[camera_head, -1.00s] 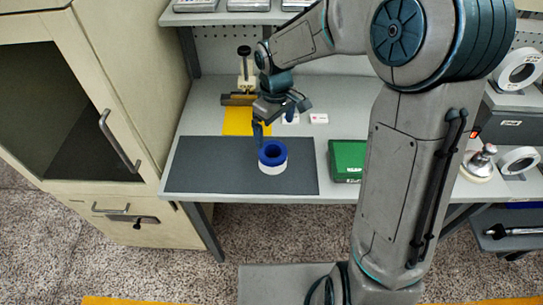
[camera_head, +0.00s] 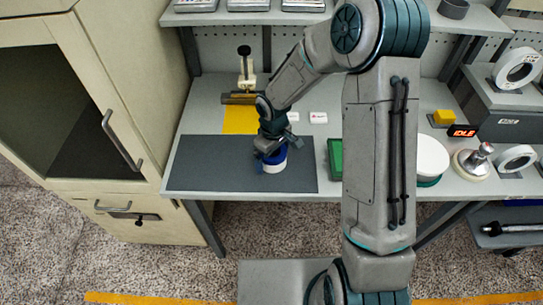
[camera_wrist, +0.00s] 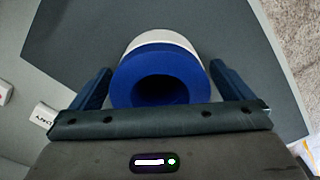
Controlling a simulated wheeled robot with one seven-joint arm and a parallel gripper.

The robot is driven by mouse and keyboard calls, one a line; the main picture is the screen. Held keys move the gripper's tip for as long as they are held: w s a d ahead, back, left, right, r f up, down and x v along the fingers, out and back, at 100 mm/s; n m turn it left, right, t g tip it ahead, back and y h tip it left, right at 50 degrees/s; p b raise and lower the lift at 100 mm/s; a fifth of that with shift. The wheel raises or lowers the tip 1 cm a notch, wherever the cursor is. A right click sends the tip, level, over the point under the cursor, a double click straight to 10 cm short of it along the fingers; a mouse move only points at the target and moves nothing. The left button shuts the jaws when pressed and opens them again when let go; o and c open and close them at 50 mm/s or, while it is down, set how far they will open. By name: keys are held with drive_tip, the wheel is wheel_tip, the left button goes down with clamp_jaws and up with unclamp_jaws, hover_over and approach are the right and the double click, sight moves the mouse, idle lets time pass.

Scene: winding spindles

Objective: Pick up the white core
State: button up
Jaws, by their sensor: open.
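The white core (camera_head: 275,168) stands on the dark mat (camera_head: 215,165) near the bench's front edge, with a blue ring on its top. In the wrist view the white core (camera_wrist: 160,38) shows behind the blue ring (camera_wrist: 160,68) and its dark central hole. My gripper (camera_head: 271,158) is right at the core, pointing down over it. In the wrist view my gripper (camera_wrist: 160,88) is open, with one finger on each side of the ring. Small gaps show between the fingers and the ring. The core's lower part is partly hidden.
A clamp-like stand (camera_head: 245,75) and a yellow sheet (camera_head: 240,119) are behind the mat. A green box (camera_head: 335,158) is to the right, partly hidden by my arm. A white round item (camera_head: 432,157) and a metal-knobbed piece (camera_head: 474,160) stand further right. The mat's left side is clear.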

drive_tip(key=shift+f, duration=0.25)
drive_tip(key=c, duration=1)
drive_tip(key=shift+o, duration=0.2)
drive_tip(key=shift+r, duration=0.1)
